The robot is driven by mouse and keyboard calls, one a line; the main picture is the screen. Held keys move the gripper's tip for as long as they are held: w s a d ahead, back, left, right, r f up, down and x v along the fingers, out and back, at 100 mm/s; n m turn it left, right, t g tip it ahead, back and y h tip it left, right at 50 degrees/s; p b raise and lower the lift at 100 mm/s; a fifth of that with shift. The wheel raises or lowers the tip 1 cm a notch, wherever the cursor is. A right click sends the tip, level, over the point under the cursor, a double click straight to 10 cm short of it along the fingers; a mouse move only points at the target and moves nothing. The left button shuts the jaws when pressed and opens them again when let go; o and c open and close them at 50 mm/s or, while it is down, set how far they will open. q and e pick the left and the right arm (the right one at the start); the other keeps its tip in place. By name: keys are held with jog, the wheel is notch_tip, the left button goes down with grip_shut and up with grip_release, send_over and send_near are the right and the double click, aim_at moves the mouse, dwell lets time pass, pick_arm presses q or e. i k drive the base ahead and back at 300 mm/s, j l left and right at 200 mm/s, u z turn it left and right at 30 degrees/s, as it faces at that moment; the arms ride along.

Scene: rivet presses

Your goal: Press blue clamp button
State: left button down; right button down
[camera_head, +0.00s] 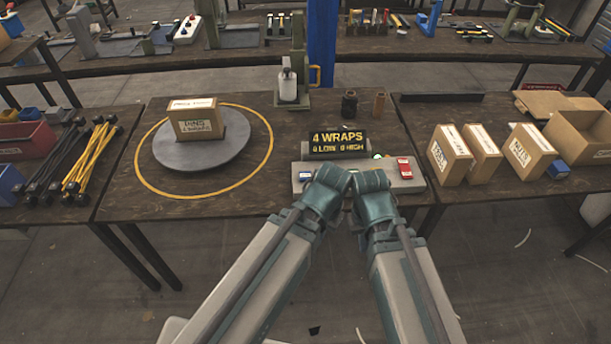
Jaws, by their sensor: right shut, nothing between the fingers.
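A grey control panel (418,184) sits at the front of the middle table. A small blue button (305,176) shows at its left end, and a red button (404,167) at its right. Contact with the panel cannot be told.
A display (338,138) reading "4 WRAPS" stands behind the panel. A labelled box (197,120) rests on a round grey turntable (170,155) ringed in yellow at left. Several cardboard boxes (450,156) stand on the right table. Black and yellow rods (90,160) lie far left.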

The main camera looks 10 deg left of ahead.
aim_at(304, 176)
jog(key=i+l+u, duration=0.1)
jog(key=l+u, duration=0.25)
jog(key=i+l+u, duration=0.1)
jog(key=l+u, duration=0.65)
jog(key=l, duration=0.15)
